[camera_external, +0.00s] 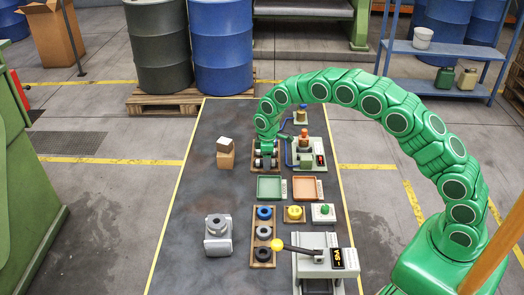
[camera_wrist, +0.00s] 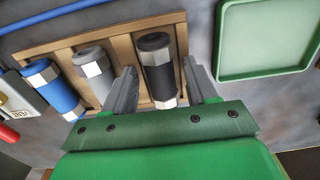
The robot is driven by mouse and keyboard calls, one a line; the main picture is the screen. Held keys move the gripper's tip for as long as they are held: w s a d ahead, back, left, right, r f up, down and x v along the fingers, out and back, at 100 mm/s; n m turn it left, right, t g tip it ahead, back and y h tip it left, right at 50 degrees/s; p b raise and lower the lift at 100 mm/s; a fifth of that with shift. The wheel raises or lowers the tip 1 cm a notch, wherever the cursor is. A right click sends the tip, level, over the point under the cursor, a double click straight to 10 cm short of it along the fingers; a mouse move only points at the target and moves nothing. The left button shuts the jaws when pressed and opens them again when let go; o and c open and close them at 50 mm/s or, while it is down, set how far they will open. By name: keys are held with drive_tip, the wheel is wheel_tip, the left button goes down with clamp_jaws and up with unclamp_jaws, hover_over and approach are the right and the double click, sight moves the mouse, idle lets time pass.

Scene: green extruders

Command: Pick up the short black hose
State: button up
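The short black hose (camera_wrist: 157,65) lies in a wooden rack (camera_wrist: 120,38) in the wrist view. It is a dark cylinder with a silver-grey band near its lower end. My gripper (camera_wrist: 160,88) is open, with one grey finger on each side of the black hose. I cannot tell whether either finger touches it. A grey hose (camera_wrist: 95,70) and a blue hose (camera_wrist: 50,85) lie to its left in the same rack. In the external view my gripper (camera_external: 266,148) is over the rack (camera_external: 256,167), and the arm mostly hides the hoses.
A green tray (camera_wrist: 222,60) is right of the rack in the wrist view; it also shows in the external view (camera_external: 260,196) beside an orange tray (camera_external: 298,197). A device with an orange knob (camera_external: 304,143) stands close right of my gripper.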

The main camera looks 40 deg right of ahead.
drive_tip(key=c, duration=0.9)
drive_tip(key=shift+r, duration=1.6)
drive_tip(key=s+d+r, duration=0.2)
drive_tip(key=s+r, duration=0.7)
drive_tip(key=s, duration=0.4)
drive_tip(key=shift+s+d+r, duration=0.25)
drive_tip(key=shift+s+r, duration=0.1)
drive_tip(key=shift+s, duration=0.05)
